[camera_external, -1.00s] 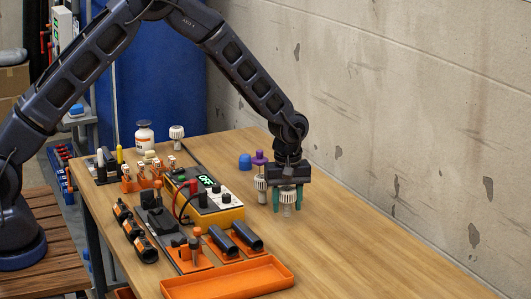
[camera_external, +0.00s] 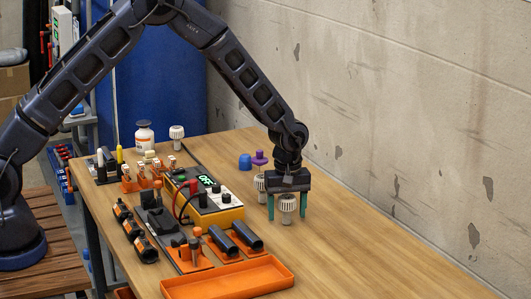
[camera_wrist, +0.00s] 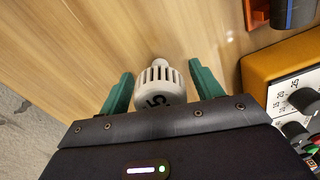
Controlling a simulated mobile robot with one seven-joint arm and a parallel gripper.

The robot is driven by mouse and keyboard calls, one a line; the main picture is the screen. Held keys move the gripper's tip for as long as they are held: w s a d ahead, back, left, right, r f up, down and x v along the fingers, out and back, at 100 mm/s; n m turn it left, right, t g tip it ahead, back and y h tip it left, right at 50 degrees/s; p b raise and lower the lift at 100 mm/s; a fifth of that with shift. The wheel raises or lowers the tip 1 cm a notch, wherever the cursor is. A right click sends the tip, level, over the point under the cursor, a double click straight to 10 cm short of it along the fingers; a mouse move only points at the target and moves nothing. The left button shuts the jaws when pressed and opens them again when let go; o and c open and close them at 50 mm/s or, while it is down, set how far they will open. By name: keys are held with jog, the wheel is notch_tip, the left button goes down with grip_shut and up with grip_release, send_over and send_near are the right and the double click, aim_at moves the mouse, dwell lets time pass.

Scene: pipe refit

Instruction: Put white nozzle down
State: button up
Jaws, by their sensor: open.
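The white nozzle (camera_external: 287,203) is upright, ribbed, with a narrower stem below, and appears to stand on the wooden table (camera_external: 370,255). My gripper (camera_external: 287,212) is open, its green fingers on either side of the nozzle. In the wrist view the nozzle (camera_wrist: 158,86) sits between the fingers (camera_wrist: 160,84) with a gap on each side. It shows a dark mark like a "5". A second white ribbed nozzle (camera_external: 260,185) stands just behind and left of my gripper, partly hidden by it.
A yellow meter box (camera_external: 222,214) with dials stands to the left, and an orange tray (camera_external: 228,280) lies in front. The table's right side is clear up to the wall.

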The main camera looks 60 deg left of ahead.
notch_tip(320, 180, up, 13)
jog(key=shift+f, duration=0.2)
jog(key=s+a+r+m+t, duration=0.25)
jog(key=s+r+m, duration=0.45)
jog(key=s+r, duration=1.6)
jog(key=s+r+m+t, duration=0.1)
jog(key=s+m, duration=0.3)
jog(key=s, duration=0.9)
jog(key=s+a+r+m+t, duration=0.1)
jog(key=s+r+m, duration=0.2)
jog(key=s, duration=1.1)
jog(key=shift+a+m, duration=0.25)
jog(key=shift+m, duration=0.25)
jog(key=shift+o, duration=0.4)
jog(key=shift+r, duration=0.1)
